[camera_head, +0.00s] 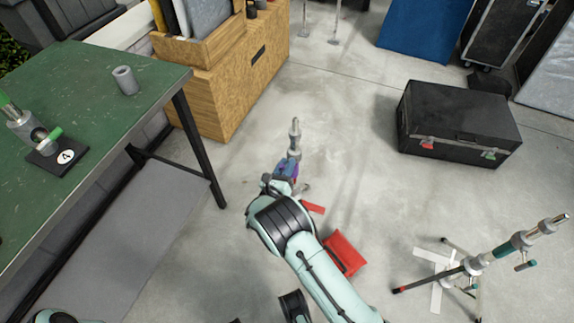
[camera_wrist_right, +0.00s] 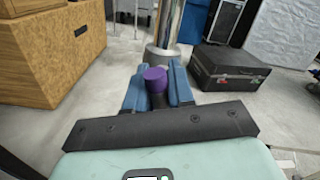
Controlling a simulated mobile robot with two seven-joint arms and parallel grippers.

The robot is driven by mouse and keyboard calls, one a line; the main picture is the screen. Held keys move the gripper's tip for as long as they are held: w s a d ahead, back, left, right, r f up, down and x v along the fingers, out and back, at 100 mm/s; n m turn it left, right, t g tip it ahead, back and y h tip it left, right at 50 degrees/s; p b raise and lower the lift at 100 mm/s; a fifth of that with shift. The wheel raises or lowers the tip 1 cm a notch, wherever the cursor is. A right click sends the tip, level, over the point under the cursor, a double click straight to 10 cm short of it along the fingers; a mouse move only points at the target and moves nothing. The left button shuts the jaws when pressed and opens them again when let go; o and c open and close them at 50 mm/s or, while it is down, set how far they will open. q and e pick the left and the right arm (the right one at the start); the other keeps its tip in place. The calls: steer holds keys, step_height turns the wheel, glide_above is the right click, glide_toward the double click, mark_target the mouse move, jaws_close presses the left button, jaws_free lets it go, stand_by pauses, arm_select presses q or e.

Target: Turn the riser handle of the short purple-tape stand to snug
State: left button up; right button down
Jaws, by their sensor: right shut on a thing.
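The short purple-tape stand (camera_head: 294,139) stands upright on the floor in the middle of the head view, with its silver top pin showing. A purple band shows beside my right gripper (camera_head: 284,174), and my arm hides much of the lower stand. In the right wrist view, the riser handle with its purple end (camera_wrist_right: 155,79) sits between the blue fingers of my right gripper (camera_wrist_right: 158,88), which is shut on it. The stand's grey metal column (camera_wrist_right: 161,62) is just beyond the fingertips. My left gripper is not in view.
A teal-banded stand (camera_head: 508,247) is at the lower right. A red sandbag (camera_head: 343,255) lies beside my right arm. A black case (camera_head: 457,122) stands at the right. A green table (camera_head: 85,75) and wooden crate (camera_head: 222,90) are at left. Floor between stand and case is clear.

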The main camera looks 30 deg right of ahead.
steer(key=n, duration=0.3)
steer(key=shift+a+f+n+p, duration=0.15)
steer(key=shift+a+n+p, duration=0.05)
steer(key=shift+n+p, duration=0.2)
steer(key=n, duration=0.3)
steer(key=shift+w+f+n+p, duration=0.15)
steer(key=shift+n+p, duration=0.15)
steer(key=n, duration=0.4)
steer(key=shift+a+f, duration=0.1)
steer(key=shift+f, duration=0.1)
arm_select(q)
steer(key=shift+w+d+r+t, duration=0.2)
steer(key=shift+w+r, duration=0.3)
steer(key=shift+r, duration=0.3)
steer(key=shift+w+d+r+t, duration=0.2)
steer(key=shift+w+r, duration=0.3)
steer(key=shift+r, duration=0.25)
arm_select(e)
steer(key=shift+f+n, duration=0.1)
steer(key=shift+n, duration=1.1)
steer(key=c, duration=1.1)
jaws_free()
steer(key=shift+o, duration=0.2)
